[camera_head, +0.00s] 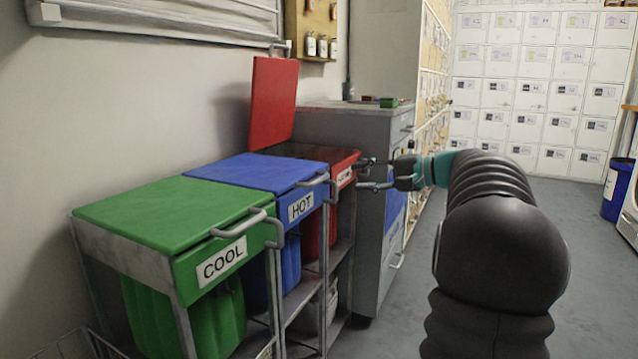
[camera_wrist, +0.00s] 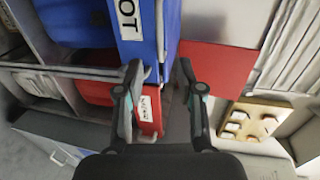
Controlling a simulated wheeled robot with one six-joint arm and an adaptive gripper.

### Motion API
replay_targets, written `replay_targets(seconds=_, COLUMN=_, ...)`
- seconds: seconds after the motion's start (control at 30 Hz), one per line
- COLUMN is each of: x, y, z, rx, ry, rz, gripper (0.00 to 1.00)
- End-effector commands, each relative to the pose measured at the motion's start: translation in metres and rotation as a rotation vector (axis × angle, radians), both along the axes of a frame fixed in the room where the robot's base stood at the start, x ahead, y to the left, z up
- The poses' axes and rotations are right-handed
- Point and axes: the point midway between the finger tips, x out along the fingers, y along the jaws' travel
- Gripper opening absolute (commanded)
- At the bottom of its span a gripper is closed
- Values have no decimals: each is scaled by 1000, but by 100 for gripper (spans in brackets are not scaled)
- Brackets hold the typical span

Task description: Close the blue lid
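The blue lid (camera_head: 255,172) lies flat over the bin labelled HOT, with its grey handle at the front right. Part of the blue bin unit (camera_wrist: 128,50) also shows in the wrist view, with its label cut off. My gripper (camera_head: 375,173) is by the front of the red bin, to the right of the blue lid. In the wrist view my gripper (camera_wrist: 160,65) has its two fingers apart with nothing held between them. I cannot tell whether a finger touches the red bin's front.
The red lid (camera_head: 273,98) stands raised behind its bin. The green lid (camera_head: 165,215) on the COOL bin lies flat. A grey cabinet (camera_head: 345,130) stands just beyond the red bin. Lockers line the back; the floor (camera_head: 410,300) beside the bins is clear.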

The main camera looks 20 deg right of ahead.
Motion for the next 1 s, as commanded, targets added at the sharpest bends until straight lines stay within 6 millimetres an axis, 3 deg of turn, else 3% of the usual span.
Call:
replay_targets(seconds=0.5, x=71, y=57, z=-20, rx=-1, ry=1, rz=3, gripper=37)
replay_targets(seconds=0.7, x=85, y=67, z=-24, rx=-1, ry=2, rz=1, gripper=37)
replay_targets(seconds=1.0, x=87, y=69, z=-24, rx=0, ry=2, rz=1, gripper=37)
